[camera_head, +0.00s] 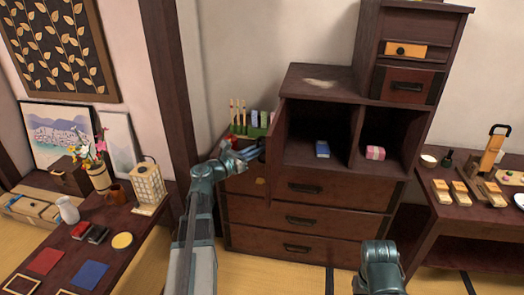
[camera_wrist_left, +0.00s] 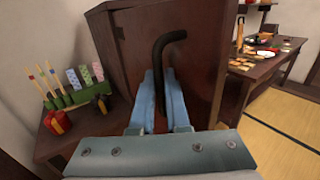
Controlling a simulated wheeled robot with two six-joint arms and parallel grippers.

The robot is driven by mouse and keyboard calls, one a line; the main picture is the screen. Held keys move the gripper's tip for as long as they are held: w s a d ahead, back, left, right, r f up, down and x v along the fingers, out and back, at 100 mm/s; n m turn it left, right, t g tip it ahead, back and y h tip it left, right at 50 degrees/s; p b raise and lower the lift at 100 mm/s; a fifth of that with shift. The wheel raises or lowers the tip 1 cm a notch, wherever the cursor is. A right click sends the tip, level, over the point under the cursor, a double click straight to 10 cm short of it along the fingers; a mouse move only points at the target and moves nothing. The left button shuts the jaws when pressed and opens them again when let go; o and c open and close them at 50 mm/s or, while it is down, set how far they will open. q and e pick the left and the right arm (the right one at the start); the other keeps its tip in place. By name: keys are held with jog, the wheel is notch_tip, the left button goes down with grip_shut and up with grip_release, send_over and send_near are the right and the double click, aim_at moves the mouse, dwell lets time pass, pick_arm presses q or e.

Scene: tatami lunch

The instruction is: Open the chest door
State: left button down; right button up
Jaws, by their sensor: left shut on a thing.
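The dark wooden chest (camera_head: 315,188) stands against the wall, and its upper compartments are exposed. Its door (camera_head: 273,150) stands swung out at the left side of the opening, seen nearly edge-on; its face fills the middle of the left wrist view (camera_wrist_left: 205,60). My left gripper (camera_head: 247,155) is at the door's outer face. In the left wrist view its blue fingers (camera_wrist_left: 161,95) are shut on the curved black door handle (camera_wrist_left: 168,42). My right arm shows at the bottom right of the head view, but its gripper fingers are not visible.
A green rack (camera_wrist_left: 75,98) and a red gift box (camera_wrist_left: 56,122) sit beside the door. Low tables stand left (camera_head: 75,262) and right (camera_head: 430,205); some floor between is clear.

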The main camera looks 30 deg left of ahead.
pick_arm(q)
jog(key=shift+w+a, duration=0.1)
jog(key=c, duration=1.3)
grip_release()
jog(key=shift+o, duration=0.6)
jog(key=shift+w, duration=0.1)
jog(key=v, duration=1.3)
jog(key=shift+s, duration=0.45)
jog(key=shift+w, duration=0.1)
